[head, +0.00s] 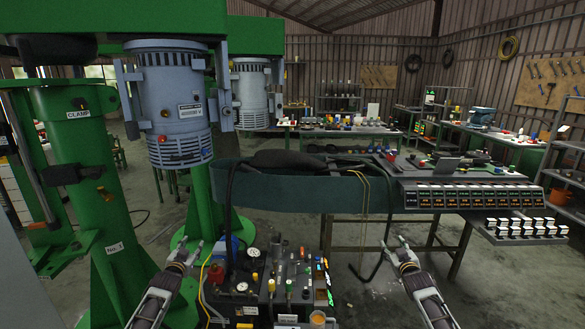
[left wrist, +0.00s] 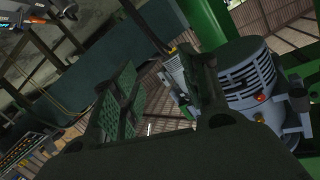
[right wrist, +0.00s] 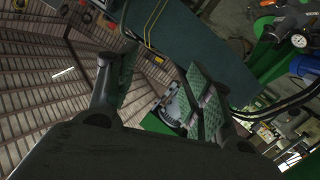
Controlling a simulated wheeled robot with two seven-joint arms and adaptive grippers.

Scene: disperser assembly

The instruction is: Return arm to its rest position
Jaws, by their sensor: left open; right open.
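My left gripper (head: 186,251) is at the lower left of the head view, raised in front of the green stand. Its two fingers stand apart in the left wrist view (left wrist: 160,100), with nothing between them. My right gripper (head: 399,245) is at the lower right of the head view, in front of the bench. Its fingers are apart and empty in the right wrist view (right wrist: 160,95). Neither gripper touches anything that I can see. The disperser's grey motor (head: 173,105) hangs from the green frame at the upper left and also shows in the left wrist view (left wrist: 248,80).
A cluster of gauges and tools (head: 270,285) stands between my grippers at the bottom. Green clamp columns (head: 95,170) stand close on the left. Open floor shows right of my right arm.

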